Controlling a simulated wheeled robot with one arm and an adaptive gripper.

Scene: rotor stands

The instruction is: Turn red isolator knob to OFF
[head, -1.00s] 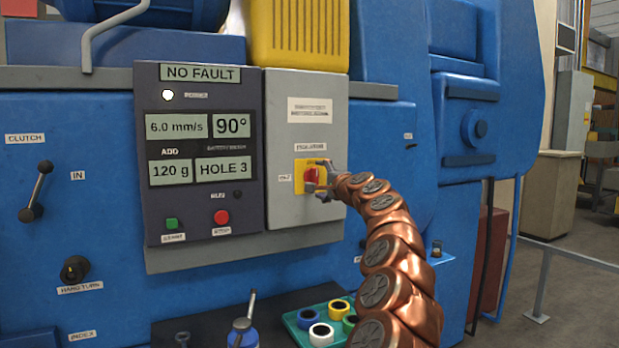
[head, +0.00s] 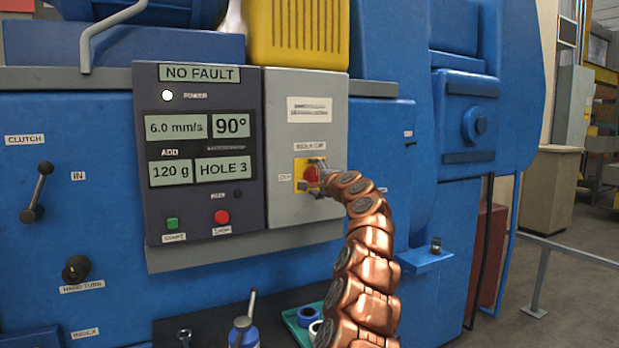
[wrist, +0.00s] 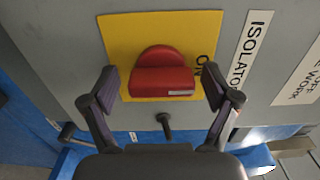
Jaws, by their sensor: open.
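The red isolator knob (wrist: 162,75) sits on a yellow plate (wrist: 118,32) in the wrist view, under the ISOLATOR label. Its grip bar lies across the wrist picture, with a pale mark at one end. In the head view the knob (head: 311,176) is partly hidden by my gripper (head: 320,174). In the wrist view my gripper (wrist: 162,92) is open, with one finger on each side of the knob. A gap shows between each finger and the bar, though depth is hard to judge. An "ON" marking is partly visible beside the knob.
The grey isolator box (head: 305,120) adjoins the dark control panel (head: 205,130), which has a green start button (head: 172,224) and a red stop button (head: 221,216). A blue bottle (head: 243,332) and rings on a green tray (head: 297,325) stand below.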

